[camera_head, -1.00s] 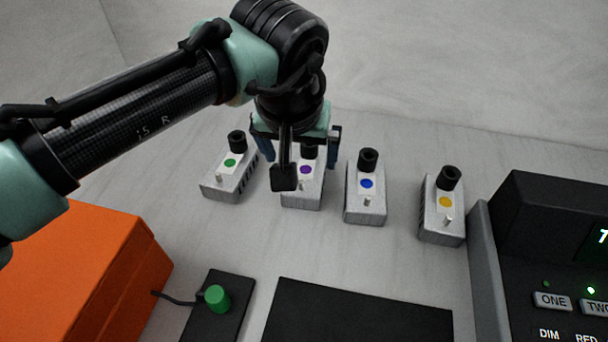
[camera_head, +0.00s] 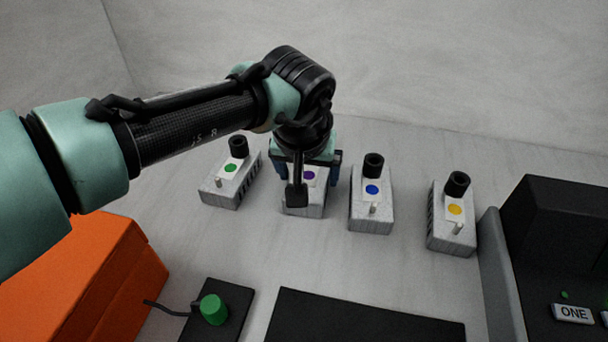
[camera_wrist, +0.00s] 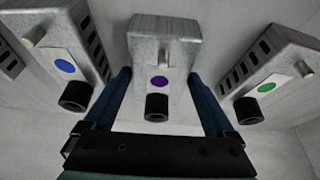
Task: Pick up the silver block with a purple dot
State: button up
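The silver block with a purple dot (camera_head: 316,203) stands on the pale table, second from the left in a row of similar blocks. My gripper (camera_head: 307,186) is over it, and my wrist hides its upper part in the head view. In the wrist view the purple-dot block (camera_wrist: 164,50) is in the middle, its black knob toward the gripper. My gripper (camera_wrist: 164,92) is open, with one blue finger on each side of the block. A gap shows beside the fingers; I cannot tell whether either one touches it.
Silver blocks with a green dot (camera_head: 222,190), a blue dot (camera_head: 371,213) and a yellow dot (camera_head: 447,233) stand alongside. An orange box (camera_head: 110,270), a black pad with a green knob (camera_head: 213,309), a black panel (camera_head: 360,318) and a dark console (camera_head: 545,240) are nearer.

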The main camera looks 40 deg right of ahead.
grip_shut()
dwell(0.3)
